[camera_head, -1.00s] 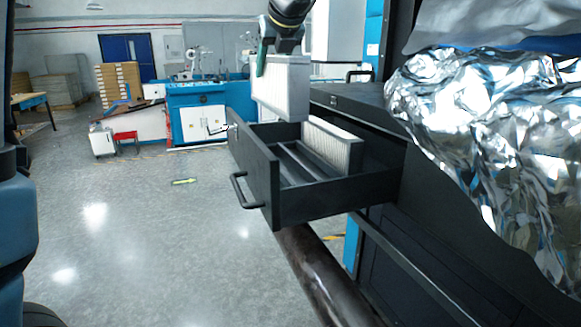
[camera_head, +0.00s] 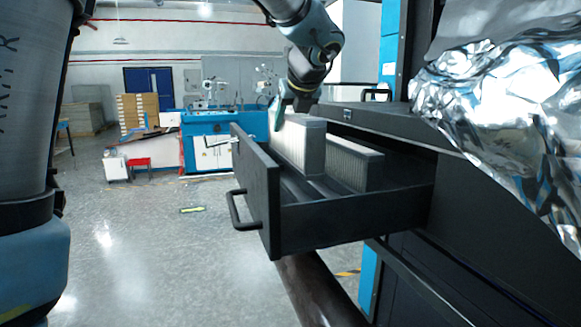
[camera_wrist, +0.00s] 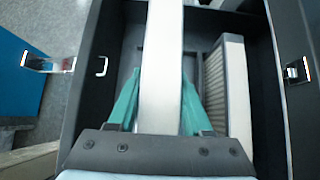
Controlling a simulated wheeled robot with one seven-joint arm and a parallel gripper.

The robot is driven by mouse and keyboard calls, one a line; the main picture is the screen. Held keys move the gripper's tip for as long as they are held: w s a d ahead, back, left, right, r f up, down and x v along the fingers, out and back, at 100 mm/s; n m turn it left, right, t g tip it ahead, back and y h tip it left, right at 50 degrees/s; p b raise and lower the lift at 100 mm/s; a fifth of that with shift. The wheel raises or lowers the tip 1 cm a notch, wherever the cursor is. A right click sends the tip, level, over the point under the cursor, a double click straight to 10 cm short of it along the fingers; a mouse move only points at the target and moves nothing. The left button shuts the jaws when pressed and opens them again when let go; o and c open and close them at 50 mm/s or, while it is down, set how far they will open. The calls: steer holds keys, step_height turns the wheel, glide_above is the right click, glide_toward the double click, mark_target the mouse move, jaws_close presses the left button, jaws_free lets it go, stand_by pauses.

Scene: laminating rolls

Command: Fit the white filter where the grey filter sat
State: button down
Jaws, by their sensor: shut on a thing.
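My gripper (camera_head: 290,103) is shut on a white filter (camera_head: 300,145), with one teal finger on each side of it in the wrist view (camera_wrist: 160,78). The held filter is upright, its lower part down in the open black drawer (camera_head: 258,190), just behind the drawer front. I cannot tell whether it touches the drawer floor. A second pleated filter (camera_head: 350,163) stands in the drawer to its right, and it also shows in the wrist view (camera_wrist: 228,88). A gap separates the two filters. No clearly grey filter shows.
The drawer's handle (camera_head: 240,212) juts out at the left. A dark cabinet top (camera_head: 390,122) and crumpled silver foil (camera_head: 505,110) lie to the right. A dark roll (camera_head: 315,290) is below the drawer.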

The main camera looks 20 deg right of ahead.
mark_target(302, 116)
step_height(302, 116, down, 6)
steer(key=shift+f, duration=0.25)
steer(key=shift+f, duration=0.4)
steer(key=shift+c, duration=1.6)
jaws_free()
steer(key=shift+r, duration=0.2)
steer(key=b+v, duration=0.1)
steer(key=v, duration=1.1)
steer(key=shift+a+r, duration=0.1)
steer(key=shift+r, duration=0.15)
